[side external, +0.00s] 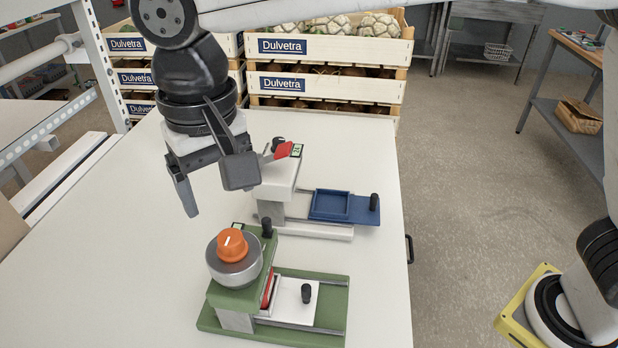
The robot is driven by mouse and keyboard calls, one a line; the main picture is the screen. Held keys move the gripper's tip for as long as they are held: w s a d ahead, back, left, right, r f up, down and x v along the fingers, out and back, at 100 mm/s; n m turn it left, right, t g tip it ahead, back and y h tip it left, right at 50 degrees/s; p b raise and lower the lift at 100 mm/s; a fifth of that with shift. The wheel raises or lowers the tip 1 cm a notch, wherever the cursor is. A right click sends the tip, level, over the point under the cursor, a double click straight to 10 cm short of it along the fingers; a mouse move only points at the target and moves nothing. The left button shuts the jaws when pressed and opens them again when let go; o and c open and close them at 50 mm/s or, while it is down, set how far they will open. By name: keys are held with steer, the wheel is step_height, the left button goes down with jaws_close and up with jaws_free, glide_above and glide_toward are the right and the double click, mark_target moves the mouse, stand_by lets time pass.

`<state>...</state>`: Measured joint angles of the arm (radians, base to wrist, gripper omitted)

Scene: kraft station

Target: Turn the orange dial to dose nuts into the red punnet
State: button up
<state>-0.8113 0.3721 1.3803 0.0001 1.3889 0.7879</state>
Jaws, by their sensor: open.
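The orange dial (232,245) with a white mark sits on a round silver collar on top of a green dispenser (240,297) at the front of the table. A narrow red part (268,291) shows at the dispenser's right side, beside a white slide. It may be the red punnet, but most of it is hidden. No nuts are visible. My gripper (212,188) is open and empty, pointing down above the table. It is up and to the left of the dial, apart from it.
Behind stands a white dispenser (277,180) with a red lever (284,150) and a blue tray (330,206) on its slide. Black knobs stick up from both devices. Dulvetra crates (328,85) line the table's far edge. The table's left side is clear.

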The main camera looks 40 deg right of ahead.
mark_target(231, 236)
steer(key=n, duration=1.4)
steer(key=shift+n, duration=0.4)
steer(key=n, duration=0.4)
steer(key=shift+s, duration=0.1)
steer(key=shift+f, duration=0.1)
steer(key=shift+f, duration=3.85)
jaws_close()
